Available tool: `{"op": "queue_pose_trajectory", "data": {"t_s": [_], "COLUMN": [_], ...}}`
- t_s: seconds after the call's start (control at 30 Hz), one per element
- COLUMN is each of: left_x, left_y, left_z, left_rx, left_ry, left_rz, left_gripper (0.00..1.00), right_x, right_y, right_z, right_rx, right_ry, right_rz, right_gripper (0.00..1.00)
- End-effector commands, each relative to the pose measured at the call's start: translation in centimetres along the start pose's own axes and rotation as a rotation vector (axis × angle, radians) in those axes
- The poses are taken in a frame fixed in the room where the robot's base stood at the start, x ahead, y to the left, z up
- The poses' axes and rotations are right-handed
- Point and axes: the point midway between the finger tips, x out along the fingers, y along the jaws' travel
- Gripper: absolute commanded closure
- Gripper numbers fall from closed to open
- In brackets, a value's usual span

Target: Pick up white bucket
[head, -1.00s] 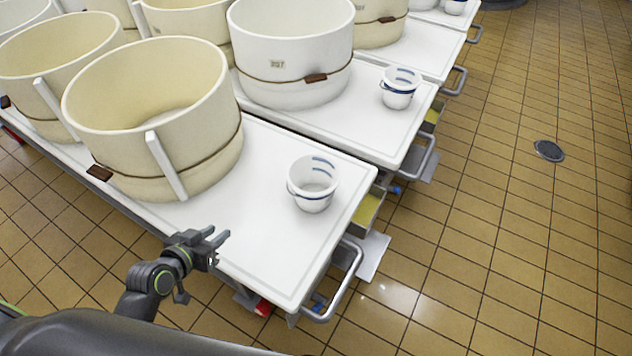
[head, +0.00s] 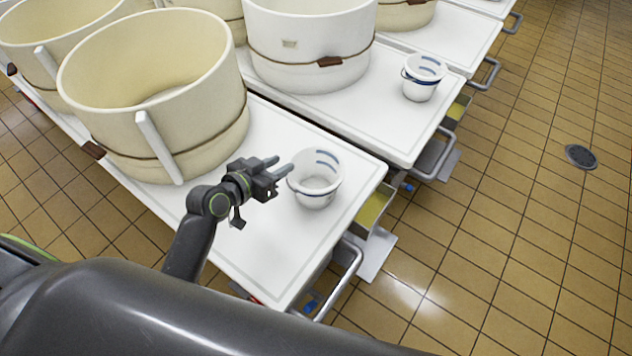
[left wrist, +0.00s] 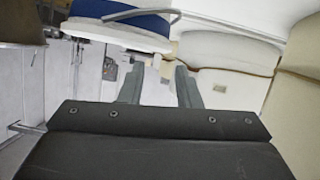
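A small white bucket (head: 315,182) with blue bands inside stands upright on the nearest white cart top (head: 281,262). My left gripper (head: 284,169) is open, its fingers pointing at the bucket's left side close to the rim. I cannot tell whether a finger touches it. In the left wrist view the bucket (left wrist: 118,33), with its blue band and wire handle, is at the top left, beyond the two spread fingers of the left gripper (left wrist: 160,80). Nothing is between the fingers. My right gripper is not in view.
A large cream vat (head: 165,105) stands left of the bucket on the same cart. A second white bucket (head: 422,80) and a white vat (head: 308,50) stand on the cart behind. A metal handle (head: 346,280) juts from the near cart's end. Tiled floor (head: 500,240) is open at right.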

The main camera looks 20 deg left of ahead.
Motion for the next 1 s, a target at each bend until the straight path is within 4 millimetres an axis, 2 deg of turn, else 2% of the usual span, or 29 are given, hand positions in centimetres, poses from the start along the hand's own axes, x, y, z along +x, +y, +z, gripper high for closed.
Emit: {"op": "queue_pose_trajectory", "data": {"t_s": [0.27, 0.6, 0.9, 1.0], "left_x": [2.0, 6.2, 6.6, 6.5], "left_y": [-0.1, -0.5, -0.5, -0.5], "left_z": [0.1, 0.3, 0.3, 0.3], "left_rx": [0.000, -0.001, 0.000, 0.000], "left_ry": [0.000, 0.001, 0.000, 0.000], "left_rz": [0.000, 0.000, -0.001, -0.001], "left_gripper": [0.70, 0.70, 0.70, 0.81], "right_x": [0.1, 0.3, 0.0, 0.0], "right_y": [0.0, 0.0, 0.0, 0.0], "right_z": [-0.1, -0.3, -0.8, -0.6], "right_rx": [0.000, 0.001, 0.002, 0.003], "right_ry": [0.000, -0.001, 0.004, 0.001], "right_rz": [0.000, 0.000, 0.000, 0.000], "right_gripper": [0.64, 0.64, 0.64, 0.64]}}
